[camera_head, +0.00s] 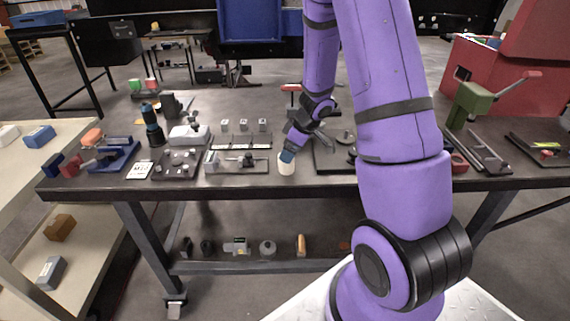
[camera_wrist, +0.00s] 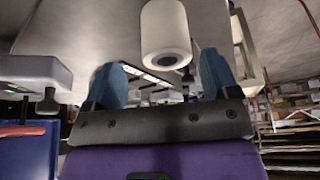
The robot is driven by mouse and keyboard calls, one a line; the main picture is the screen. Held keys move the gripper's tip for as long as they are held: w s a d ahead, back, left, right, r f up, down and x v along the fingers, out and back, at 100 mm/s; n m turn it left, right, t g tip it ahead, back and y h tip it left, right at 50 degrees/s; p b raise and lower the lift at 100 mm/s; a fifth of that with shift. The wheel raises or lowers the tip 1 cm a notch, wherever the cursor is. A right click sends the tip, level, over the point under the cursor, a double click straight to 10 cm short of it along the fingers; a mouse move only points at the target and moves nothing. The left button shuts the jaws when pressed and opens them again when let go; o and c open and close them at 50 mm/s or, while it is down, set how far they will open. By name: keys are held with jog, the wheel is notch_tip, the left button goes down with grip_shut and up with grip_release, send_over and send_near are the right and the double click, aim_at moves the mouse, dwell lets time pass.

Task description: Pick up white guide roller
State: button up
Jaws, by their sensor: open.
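The white guide roller (camera_head: 286,167) stands upright near the front edge of the dark workbench (camera_head: 330,181), left of my purple arm. My gripper (camera_head: 288,155) is right at the roller's top in the head view, where its fingers are small and partly hidden. In the wrist view the roller (camera_wrist: 165,34) is a white cylinder with a dark round hole in its end, just ahead of the fingers and roughly centred between them. The two blue fingertips of my gripper (camera_wrist: 161,76) are spread apart with nothing between them. I cannot tell whether either finger touches the roller.
A flat fixture plate (camera_head: 237,167) lies left of the roller, and a dark plate with round parts (camera_head: 334,160) lies to the right. Several small blocks (camera_head: 243,125) stand behind. A green press (camera_head: 470,103) and a red cabinet (camera_head: 510,75) are at the right.

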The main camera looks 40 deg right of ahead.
jog(key=shift+a+x, duration=0.15)
jog(key=shift+x, duration=1.2)
jog(key=shift+a+x, duration=0.1)
jog(key=shift+x, duration=1.2)
jog(key=shift+s, duration=0.15)
jog(key=shift+c, duration=0.5)
jog(key=c, duration=1)
